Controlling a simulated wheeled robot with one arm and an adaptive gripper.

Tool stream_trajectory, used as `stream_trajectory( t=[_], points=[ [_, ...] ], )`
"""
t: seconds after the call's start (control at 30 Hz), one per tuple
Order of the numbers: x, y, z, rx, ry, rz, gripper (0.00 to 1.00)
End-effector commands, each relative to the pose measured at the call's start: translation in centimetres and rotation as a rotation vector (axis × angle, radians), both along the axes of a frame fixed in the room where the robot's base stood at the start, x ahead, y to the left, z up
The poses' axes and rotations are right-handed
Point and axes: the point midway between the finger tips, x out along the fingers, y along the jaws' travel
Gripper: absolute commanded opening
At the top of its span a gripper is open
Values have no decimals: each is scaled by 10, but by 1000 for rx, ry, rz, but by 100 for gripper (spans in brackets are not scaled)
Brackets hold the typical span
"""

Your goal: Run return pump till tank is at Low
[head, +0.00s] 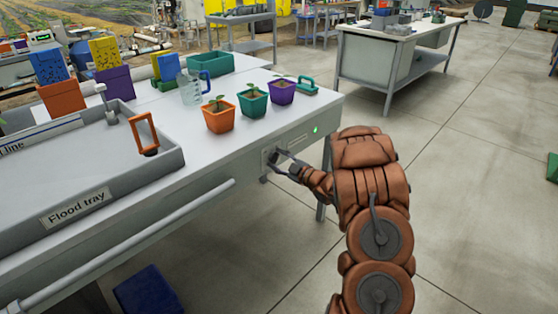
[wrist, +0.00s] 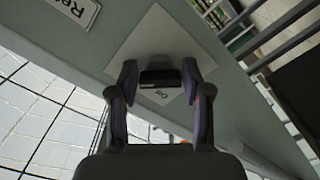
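A dark switch (wrist: 160,78) sits on a pale square plate (wrist: 160,35) on the bench's front face. A short word below it in the wrist view looks upside down and is hard to read. My gripper (wrist: 160,72) has its two fingers apart, one on each side of the switch; I cannot tell if they touch it. In the head view my gripper (head: 277,162) is at the bench front, hiding much of the switch. A green light (head: 315,129) glows right of it. A label beginning "Re" (wrist: 75,8) is cut off. No tank level reading is legible.
The grey flood tray (head: 150,176) lies on the bench, with an orange-framed handle (head: 145,133) in it. Three potted seedlings, a clear jug (head: 191,88) and a teal tray (head: 211,64) stand behind. A white rail (head: 130,243) runs along the front.

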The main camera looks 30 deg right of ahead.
Motion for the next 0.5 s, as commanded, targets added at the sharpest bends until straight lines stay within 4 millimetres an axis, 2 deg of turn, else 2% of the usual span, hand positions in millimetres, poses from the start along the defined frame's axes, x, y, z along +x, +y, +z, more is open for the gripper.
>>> stream_trajectory(
  t=[0.03, 0.17, 0.5],
  points=[
    [0, 0, 0, 0, 0, 0, 57],
    [0, 0, 0, -1, 0, 0, 69],
    [-2, -1, 0, -1, 0, -1, 69]
  ],
)
